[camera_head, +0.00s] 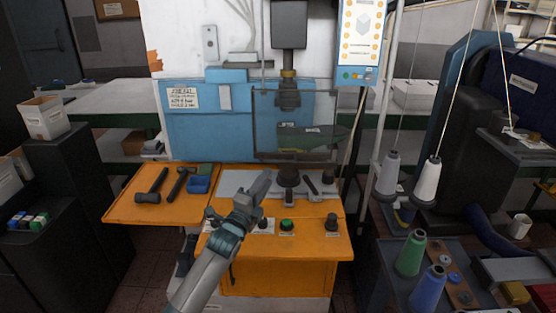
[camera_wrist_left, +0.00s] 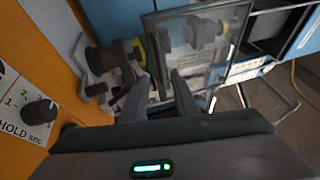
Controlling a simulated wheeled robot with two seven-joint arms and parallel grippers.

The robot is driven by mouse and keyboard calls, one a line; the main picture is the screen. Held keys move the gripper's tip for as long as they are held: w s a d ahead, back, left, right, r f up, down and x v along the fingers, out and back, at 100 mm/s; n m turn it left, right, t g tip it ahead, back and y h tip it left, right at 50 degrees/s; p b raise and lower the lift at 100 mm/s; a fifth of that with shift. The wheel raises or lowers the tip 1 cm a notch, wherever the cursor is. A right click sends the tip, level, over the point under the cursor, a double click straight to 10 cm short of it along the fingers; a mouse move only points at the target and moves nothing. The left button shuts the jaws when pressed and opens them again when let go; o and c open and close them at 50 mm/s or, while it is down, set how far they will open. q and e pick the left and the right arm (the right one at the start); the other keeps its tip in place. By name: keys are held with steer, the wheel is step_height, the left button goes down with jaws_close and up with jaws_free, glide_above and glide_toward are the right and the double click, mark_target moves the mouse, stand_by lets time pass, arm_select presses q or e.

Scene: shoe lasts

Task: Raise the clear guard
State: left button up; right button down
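The clear guard (camera_head: 268,125) is a see-through panel with a dark frame. It hangs upright and lowered in front of the press head (camera_head: 288,95), above the orange work table. It also shows in the left wrist view (camera_wrist_left: 208,48), tilted, with its lower edge just beyond my fingers. My left gripper (camera_head: 263,180) reaches up from the front, just below and left of the guard's lower edge. In the left wrist view, its two fingers (camera_wrist_left: 160,90) are apart with nothing visible held between them. Whether they touch the guard is unclear. My right gripper is out of view.
A green button (camera_head: 286,225) and dark knobs (camera_head: 332,222) sit on the orange front panel below my gripper. Thread cones (camera_head: 428,180) and a sewing machine stand at right.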

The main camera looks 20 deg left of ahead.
mark_target(278, 161)
arm_select(q)
steer(key=p+x, duration=0.1)
steer(key=x, duration=0.6)
steer(key=shift+w+r+p, duration=0.15)
steer(key=shift+w+p, duration=0.15)
steer(key=shift+w, duration=0.1)
steer(key=shift+x, duration=1.05)
jaws_close()
